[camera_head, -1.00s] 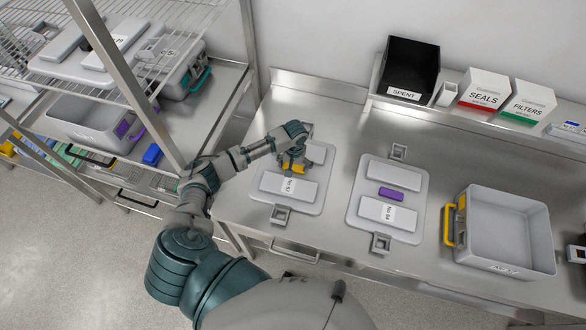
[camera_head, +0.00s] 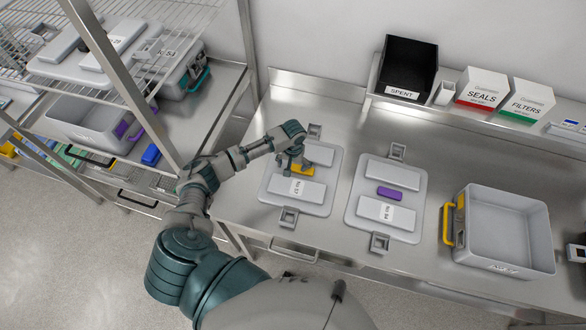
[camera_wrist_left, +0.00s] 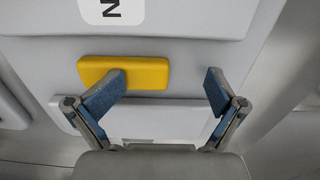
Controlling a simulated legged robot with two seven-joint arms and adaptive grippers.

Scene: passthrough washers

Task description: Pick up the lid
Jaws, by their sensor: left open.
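A grey lid with a yellow handle (camera_head: 303,171) lies flat on the steel bench, its white label panel (camera_head: 297,191) towards the front. A second grey lid with a purple handle (camera_head: 390,194) lies to its right. My left gripper (camera_head: 293,165) is open at the yellow-handled lid and hides part of it. The open jaws (camera_wrist_left: 163,90) hold nothing. My right gripper is out of view.
An open grey box with a yellow latch (camera_head: 503,230) stands right on the bench. A black SPENT bin (camera_head: 407,68), a SEALS box (camera_head: 482,90) and a FILTERS box (camera_head: 527,102) stand on the back ledge. A wire rack (camera_head: 112,60) holding boxes and lids stands left.

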